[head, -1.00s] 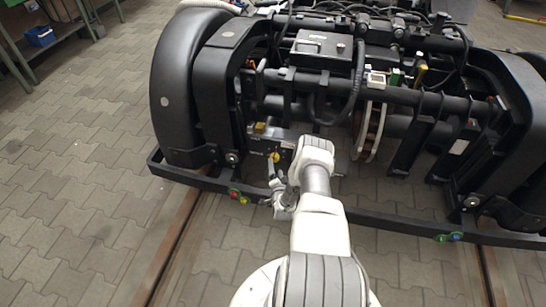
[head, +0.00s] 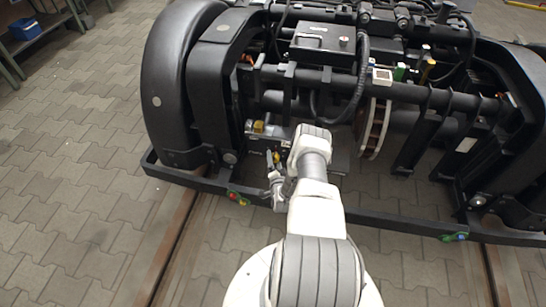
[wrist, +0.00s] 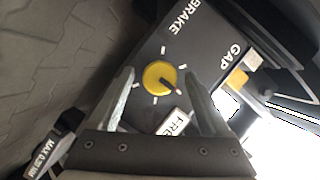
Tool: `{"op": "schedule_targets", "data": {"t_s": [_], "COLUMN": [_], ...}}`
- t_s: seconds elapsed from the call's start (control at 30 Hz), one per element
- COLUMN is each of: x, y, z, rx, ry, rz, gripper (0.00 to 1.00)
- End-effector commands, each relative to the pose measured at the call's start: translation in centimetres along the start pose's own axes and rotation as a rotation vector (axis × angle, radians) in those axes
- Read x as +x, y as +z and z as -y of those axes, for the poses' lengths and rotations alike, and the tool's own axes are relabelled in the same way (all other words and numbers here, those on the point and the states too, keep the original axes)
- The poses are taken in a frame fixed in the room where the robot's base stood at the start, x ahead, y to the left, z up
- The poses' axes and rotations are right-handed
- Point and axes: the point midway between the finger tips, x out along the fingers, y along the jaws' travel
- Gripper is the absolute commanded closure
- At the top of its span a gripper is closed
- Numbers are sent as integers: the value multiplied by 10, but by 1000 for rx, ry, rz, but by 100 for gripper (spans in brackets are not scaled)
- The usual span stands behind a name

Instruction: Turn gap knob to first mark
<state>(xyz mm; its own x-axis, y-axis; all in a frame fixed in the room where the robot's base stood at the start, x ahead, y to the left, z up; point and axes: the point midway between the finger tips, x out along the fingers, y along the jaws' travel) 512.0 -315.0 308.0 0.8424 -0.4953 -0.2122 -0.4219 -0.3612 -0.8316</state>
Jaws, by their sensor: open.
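In the wrist view the round yellow knob (wrist: 158,76) sits on a dark panel (wrist: 150,120), with short white marks around it. Its dark pointer is directed to the lower right, near one of the marks. White words BRAKE, GAP and a partly hidden label starting FRE are on or beside the panel. My gripper (wrist: 161,74) is open, with one finger on each side of the knob and a visible gap to it. In the head view the knob (head: 277,157) is small, and my gripper (head: 276,180) is in front of it.
The black bogie (head: 300,78) fills the back, with a low black frame bar (head: 400,222) along its front. Rails (head: 178,245) run along the paved floor. A tag reading MAX 0.30 NM (wrist: 47,152) lies at lower left in the wrist view. A yellow block (wrist: 237,78) is near GAP.

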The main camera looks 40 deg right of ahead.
Motion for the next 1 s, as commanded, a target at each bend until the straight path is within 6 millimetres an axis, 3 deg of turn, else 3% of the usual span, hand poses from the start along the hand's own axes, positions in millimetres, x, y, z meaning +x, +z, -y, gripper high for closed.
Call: {"op": "schedule_targets", "data": {"t_s": [0.53,0.9,1.0], "x": [-2,-2,-2], "y": [0,0,0], "z": [-3,-2,-2], "rx": [0,0,0], "ry": [1,1,1], "rz": [0,0,-1], "gripper": [20,87,100]}}
